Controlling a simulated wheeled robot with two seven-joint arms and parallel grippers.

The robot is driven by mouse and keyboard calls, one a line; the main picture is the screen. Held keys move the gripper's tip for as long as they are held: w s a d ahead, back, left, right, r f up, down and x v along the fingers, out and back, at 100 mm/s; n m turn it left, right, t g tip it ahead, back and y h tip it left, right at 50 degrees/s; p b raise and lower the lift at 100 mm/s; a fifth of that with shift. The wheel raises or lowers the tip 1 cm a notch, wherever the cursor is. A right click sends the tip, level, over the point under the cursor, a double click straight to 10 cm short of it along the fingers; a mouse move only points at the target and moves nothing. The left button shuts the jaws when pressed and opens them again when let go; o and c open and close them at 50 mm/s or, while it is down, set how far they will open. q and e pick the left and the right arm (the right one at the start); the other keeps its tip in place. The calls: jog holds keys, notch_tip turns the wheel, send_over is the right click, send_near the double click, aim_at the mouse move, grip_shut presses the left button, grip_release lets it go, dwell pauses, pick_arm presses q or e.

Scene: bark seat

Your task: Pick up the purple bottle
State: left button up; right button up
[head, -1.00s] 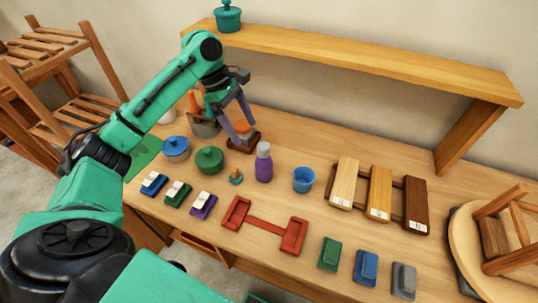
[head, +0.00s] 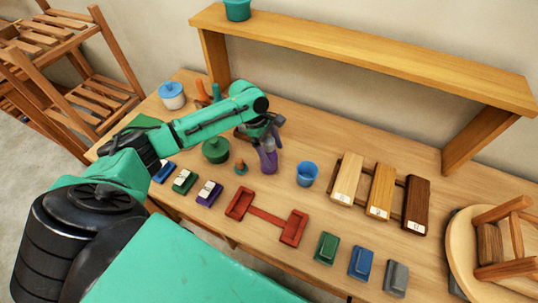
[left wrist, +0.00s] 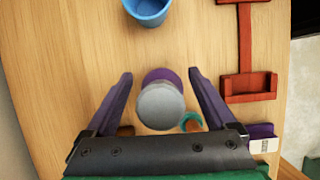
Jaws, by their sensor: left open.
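The purple bottle (head: 268,160) with a grey cap stands upright on the wooden table, left of the blue cup. My left gripper (head: 268,150) is over it, fingers pointing down, partly covering its top in the head view. In the left wrist view the grey cap and purple body of the bottle (left wrist: 160,100) lie between the two purple fingers of the gripper (left wrist: 158,80). The fingers are open, with a gap on both sides of the bottle. My right gripper is not in view.
A blue cup (head: 307,174) stands right of the bottle. A green lidded pot (head: 216,150) and a small teal-and-orange item (head: 241,167) are on its left. A red double tray (head: 266,216) lies in front. A wooden shelf (head: 360,58) spans the back.

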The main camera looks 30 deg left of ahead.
pick_arm(q)
jog(key=shift+s, duration=0.1)
jog(key=c, duration=0.4)
grip_shut()
jog(key=shift+r, duration=0.1)
